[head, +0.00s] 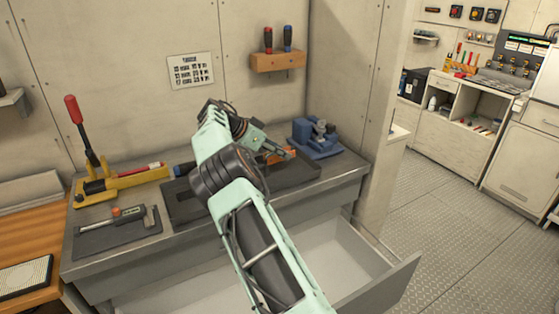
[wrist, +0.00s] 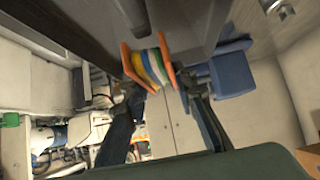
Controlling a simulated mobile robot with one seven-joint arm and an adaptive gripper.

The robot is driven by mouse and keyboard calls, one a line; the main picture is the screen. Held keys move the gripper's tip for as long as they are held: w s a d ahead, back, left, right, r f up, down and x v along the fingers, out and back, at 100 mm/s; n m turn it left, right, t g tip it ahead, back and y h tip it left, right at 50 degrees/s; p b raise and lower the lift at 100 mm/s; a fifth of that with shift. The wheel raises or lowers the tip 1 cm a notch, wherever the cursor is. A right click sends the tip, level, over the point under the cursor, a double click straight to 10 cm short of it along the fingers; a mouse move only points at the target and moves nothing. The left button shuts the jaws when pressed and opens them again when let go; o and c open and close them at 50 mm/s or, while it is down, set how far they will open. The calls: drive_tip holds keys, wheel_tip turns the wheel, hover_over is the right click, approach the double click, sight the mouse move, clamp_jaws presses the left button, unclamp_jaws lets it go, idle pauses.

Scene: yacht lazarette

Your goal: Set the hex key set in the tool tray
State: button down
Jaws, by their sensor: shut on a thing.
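The hex key set (wrist: 152,66), with orange end plates and white, blue, green and yellow pieces between them, is between my gripper's fingers in the wrist view. In the head view its orange part (head: 277,156) shows beside my gripper (head: 287,153), over the right part of a dark shallow tray on the bench, which looks like the tool tray (head: 305,180). My gripper (wrist: 162,88) is shut on the set. Whether the set touches the tray is unclear. My arm hides the tray's middle.
A blue vise-like tool (head: 318,139) stands right of the tray. A yellow tool with a red-handled lever (head: 100,184) and a dark mat holding a tool (head: 110,236) are left. An open drawer (head: 375,288) juts out below. A wooden screwdriver rack (head: 277,62) hangs on the wall.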

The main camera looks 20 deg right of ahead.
drive_tip(key=shift+w+d+f+p, duration=0.25)
drive_tip(key=shift+w+f+p, duration=0.3)
drive_tip(key=shift+w+f, duration=0.55)
drive_tip(key=shift+s+f, duration=0.1)
drive_tip(key=shift+f, duration=1.5)
drive_tip(key=shift+f, duration=0.15)
drive_tip(key=c, duration=1.6)
unclamp_jaws()
drive_tip(key=v, duration=1.2)
